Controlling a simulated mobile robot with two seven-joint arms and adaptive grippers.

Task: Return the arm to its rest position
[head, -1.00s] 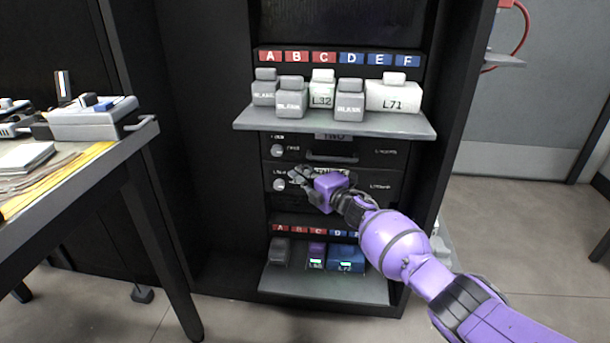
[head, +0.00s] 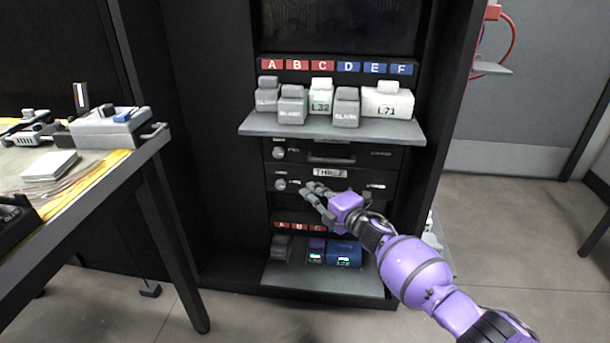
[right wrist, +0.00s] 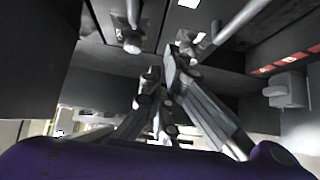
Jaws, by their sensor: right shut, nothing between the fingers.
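My right gripper (head: 318,198) is in front of the black drawer labelled THREE (head: 352,186) in the cabinet, at the end of my purple right arm. Its fingers look drawn together with nothing between them. In the right wrist view the fingers (right wrist: 165,85) point toward dark fronts with metal knobs and bars. I cannot tell from the pictures how close the fingertips are to the drawer face. My left gripper does not show.
The upper shelf (head: 275,127) holds several grey and white blocks, including L32 (head: 320,100) and L71 (head: 386,103). A lower shelf (head: 290,275) holds a blue block (head: 343,254) and others. A table (head: 110,170) with devices stands at the left.

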